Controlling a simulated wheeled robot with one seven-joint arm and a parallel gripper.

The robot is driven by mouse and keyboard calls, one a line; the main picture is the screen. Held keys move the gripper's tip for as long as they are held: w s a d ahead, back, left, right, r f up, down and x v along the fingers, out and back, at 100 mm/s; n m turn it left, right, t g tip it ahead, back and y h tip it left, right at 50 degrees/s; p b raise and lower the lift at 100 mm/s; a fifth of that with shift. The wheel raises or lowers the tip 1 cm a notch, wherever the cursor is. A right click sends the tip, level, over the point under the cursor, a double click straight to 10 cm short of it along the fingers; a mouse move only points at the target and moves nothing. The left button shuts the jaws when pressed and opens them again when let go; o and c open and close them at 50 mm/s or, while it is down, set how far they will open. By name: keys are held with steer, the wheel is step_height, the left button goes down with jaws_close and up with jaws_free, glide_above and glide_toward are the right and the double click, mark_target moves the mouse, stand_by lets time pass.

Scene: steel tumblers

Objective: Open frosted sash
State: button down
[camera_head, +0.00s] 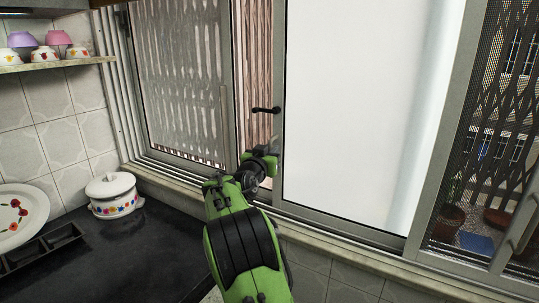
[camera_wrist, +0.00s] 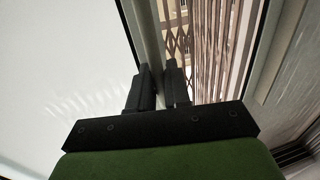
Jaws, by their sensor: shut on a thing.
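The frosted sash (camera_head: 360,120) is a white, milky pane in a grey metal frame, in the middle of the head view. A gap showing a brown outside grille lies along its left edge. A dark handle (camera_head: 265,110) sticks out to the left at that edge. My gripper (camera_head: 276,148) is at the sash's left frame edge, below the handle. In the wrist view the sash (camera_wrist: 60,70) fills the left side. My gripper (camera_wrist: 158,68) has its two black fingers on either side of the grey edge strip, shut on it. The exact contact is partly hidden.
A patterned window panel (camera_head: 180,80) stands left of the gap. A mesh opening (camera_head: 490,130) with a lattice grille is at the right. A white pot (camera_head: 112,194) and a plate (camera_head: 20,218) are on the black counter (camera_head: 140,250). Bowls sit on a shelf (camera_head: 60,63).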

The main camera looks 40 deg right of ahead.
steer(key=c, duration=1.3)
jaws_free()
steer(key=shift+c, duration=0.2)
steer(key=b+v, duration=0.1)
steer(key=v, duration=1.5)
steer(key=shift+b, duration=0.35)
steer(key=shift+f, duration=0.1)
